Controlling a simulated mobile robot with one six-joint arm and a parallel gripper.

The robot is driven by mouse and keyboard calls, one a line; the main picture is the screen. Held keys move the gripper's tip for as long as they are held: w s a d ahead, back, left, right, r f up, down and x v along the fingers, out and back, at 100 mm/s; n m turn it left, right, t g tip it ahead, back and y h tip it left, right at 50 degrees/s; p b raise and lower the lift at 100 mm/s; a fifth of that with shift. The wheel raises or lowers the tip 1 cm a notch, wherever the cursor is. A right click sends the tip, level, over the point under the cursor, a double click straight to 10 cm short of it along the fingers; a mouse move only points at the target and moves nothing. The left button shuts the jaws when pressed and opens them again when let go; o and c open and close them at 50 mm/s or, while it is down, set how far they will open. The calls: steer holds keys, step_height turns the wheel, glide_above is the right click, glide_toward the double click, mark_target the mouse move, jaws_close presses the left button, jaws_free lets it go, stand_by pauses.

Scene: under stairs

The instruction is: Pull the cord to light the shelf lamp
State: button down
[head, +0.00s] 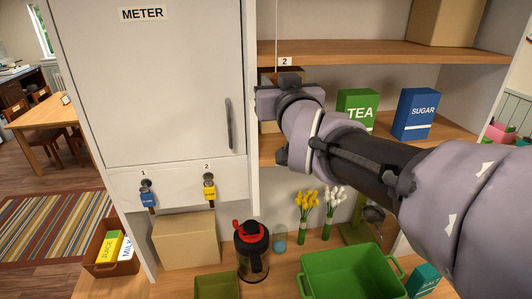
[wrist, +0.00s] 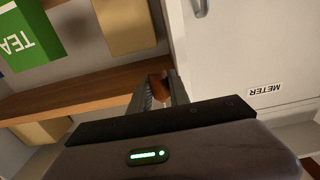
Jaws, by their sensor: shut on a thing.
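A thin pale cord (head: 276,35) hangs down in front of the shelves in the head view and ends at my gripper. In the wrist view, my gripper (wrist: 161,84) is shut on a small brown knob (wrist: 158,86), which looks like the cord's pull. In the head view, my own wrist hides the fingers and most of the knob. No lamp can be made out in either view.
The meter cupboard (head: 145,80) stands left of my gripper. A tea box (head: 357,108) and a sugar box (head: 414,114) stand on the shelf to the right. Below are a black-and-red flask (head: 252,250), flowers (head: 306,202) and a green tub (head: 350,268).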

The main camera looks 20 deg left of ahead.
steer(key=shift+f+b, duration=1)
steer(key=shift+b, duration=0.15)
steer(key=shift+r, duration=0.15)
steer(key=shift+r+p, duration=0.9)
steer(key=shift+r, duration=0.4)
steer(key=c, duration=0.9)
jaws_free()
steer(key=b+v, duration=0.2)
steer(key=v, duration=0.7)
steer(key=shift+b, duration=0.3)
